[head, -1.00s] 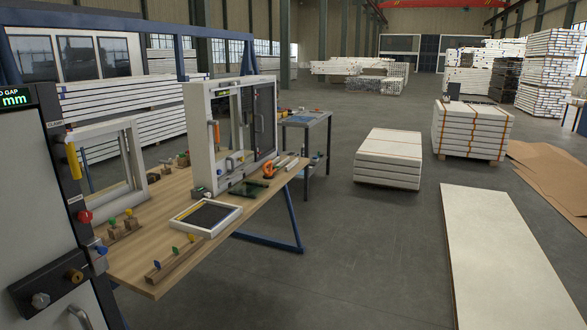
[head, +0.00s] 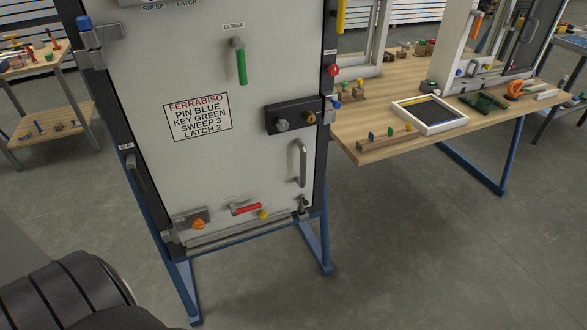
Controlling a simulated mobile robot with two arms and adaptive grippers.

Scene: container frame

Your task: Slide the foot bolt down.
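A pale door panel (head: 265,60) stands upright in a dark frame in the middle of the head view. Near its bottom right corner is a small dark metal fitting (head: 304,205), which looks like the foot bolt; it is too small to tell how far down it sits. Along the bottom edge are a red lever (head: 246,209), a yellow knob (head: 264,215) and an orange knob (head: 198,224) by a metal plate. Neither of my grippers is in view. A dark rounded part of mine fills the bottom left corner.
A grey pull handle (head: 299,163) and a dark lock plate (head: 290,118) are on the panel's right side. Blue legs (head: 325,245) carry the frame. A wooden workbench (head: 385,150) stands close on the right, a smaller table (head: 55,115) at left. The floor in front is clear.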

